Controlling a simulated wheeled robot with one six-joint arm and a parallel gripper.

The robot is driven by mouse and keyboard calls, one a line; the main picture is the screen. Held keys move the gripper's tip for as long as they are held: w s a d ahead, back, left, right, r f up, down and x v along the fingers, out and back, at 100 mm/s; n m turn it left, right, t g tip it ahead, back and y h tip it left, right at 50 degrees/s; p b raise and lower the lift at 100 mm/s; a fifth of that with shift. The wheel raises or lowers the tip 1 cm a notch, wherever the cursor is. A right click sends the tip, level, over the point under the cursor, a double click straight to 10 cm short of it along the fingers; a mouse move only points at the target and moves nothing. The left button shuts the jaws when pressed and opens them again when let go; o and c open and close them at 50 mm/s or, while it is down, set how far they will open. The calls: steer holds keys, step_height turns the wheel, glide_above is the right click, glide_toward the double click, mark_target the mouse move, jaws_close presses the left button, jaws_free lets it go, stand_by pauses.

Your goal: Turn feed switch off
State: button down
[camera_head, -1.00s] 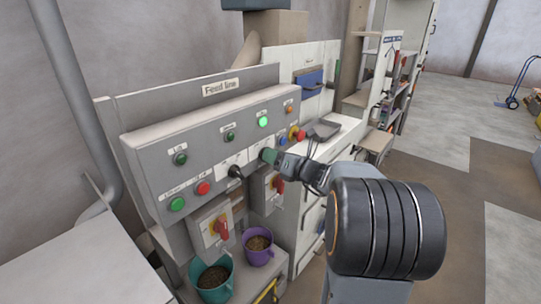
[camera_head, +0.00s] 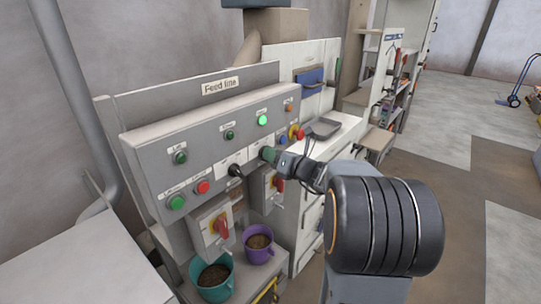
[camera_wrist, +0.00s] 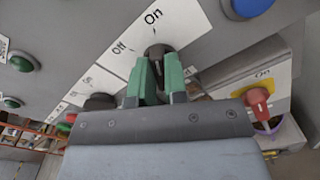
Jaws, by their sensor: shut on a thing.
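In the wrist view, a black rotary switch knob (camera_wrist: 157,52) sits on a white plate marked Off and On. Off is printed to its left and On above it. My gripper (camera_wrist: 160,80) has its two green fingers on either side of the knob and is shut on it. The fingers partly cover the knob, so I cannot tell clearly which mark it points at. In the head view my gripper (camera_head: 268,155) is at the lower right of the grey Feed line panel (camera_head: 205,150) and hides the knob. A lamp (camera_head: 262,120) above glows green.
A second black knob (camera_head: 235,170) is just left of my gripper. Red-and-yellow switches (camera_head: 220,226) are below the panel. A blue button (camera_wrist: 245,8) is close by at upper right. Teal (camera_head: 214,280) and purple (camera_head: 258,246) buckets of pellets stand underneath.

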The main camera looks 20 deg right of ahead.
steer(key=shift+s+a+r+n+y+b, duration=0.1)
steer(key=shift+a+n+y+b, duration=0.05)
steer(key=shift+n+b, duration=3.35)
steer(key=shift+s+a+n+y+b, duration=0.15)
steer(key=shift+n+b, duration=2.55)
steer(key=shift+b, duration=1.5)
steer(key=shift+w+r, duration=0.1)
steer(key=c, duration=1.4)
jaws_free()
steer(key=shift+o, duration=1.3)
steer(key=shift+d, duration=0.1)
